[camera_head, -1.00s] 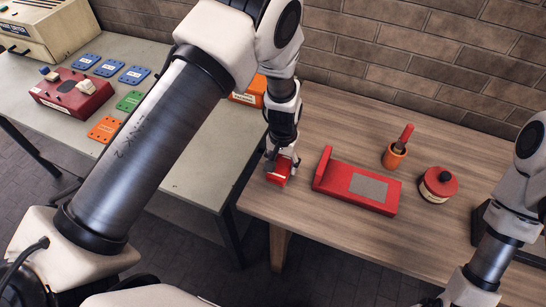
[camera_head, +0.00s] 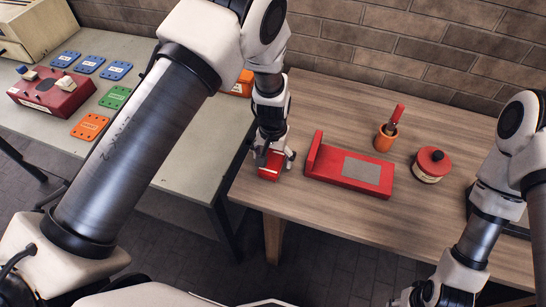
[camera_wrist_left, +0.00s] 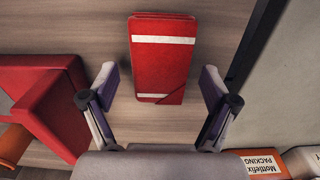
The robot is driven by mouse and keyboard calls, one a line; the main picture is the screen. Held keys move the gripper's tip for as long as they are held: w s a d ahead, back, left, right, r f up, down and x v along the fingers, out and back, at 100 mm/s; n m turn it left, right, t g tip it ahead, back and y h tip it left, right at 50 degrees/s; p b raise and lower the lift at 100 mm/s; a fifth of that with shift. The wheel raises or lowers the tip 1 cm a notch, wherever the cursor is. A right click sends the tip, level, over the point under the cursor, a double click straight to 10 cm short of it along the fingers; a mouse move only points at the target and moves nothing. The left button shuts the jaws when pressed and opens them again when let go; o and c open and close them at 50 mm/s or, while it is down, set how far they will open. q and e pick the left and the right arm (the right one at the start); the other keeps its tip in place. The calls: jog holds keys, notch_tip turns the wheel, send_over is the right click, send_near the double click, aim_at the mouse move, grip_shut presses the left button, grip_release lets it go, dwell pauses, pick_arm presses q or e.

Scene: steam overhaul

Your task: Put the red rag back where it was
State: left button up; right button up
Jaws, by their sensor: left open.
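The red rag (camera_head: 269,172) is a folded red cloth with two pale bands. It lies near the table's left edge, left of the red block. In the left wrist view the red rag (camera_wrist_left: 163,62) appears flat on the wood. My left gripper (camera_head: 272,158) is over the rag, pointing down. In the left wrist view my left gripper (camera_wrist_left: 160,82) is open, its fingers spread to either side of the rag's near end with gaps. The rag's far end is hidden behind the gripper in the head view. My right arm is at the right; its gripper is out of frame.
A red block with a grey pad (camera_head: 345,183) stands close to the right of the rag. An orange cup (camera_head: 384,143) and a round red-lidded tin (camera_head: 431,176) stand beyond. A grey table (camera_head: 188,172) adjoins at left, with an orange box (camera_head: 240,88).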

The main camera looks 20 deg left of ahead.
aim_at(273, 160)
pick_arm(q)
notch_tip(273, 160, up, 12)
jog(key=b, duration=0.2)
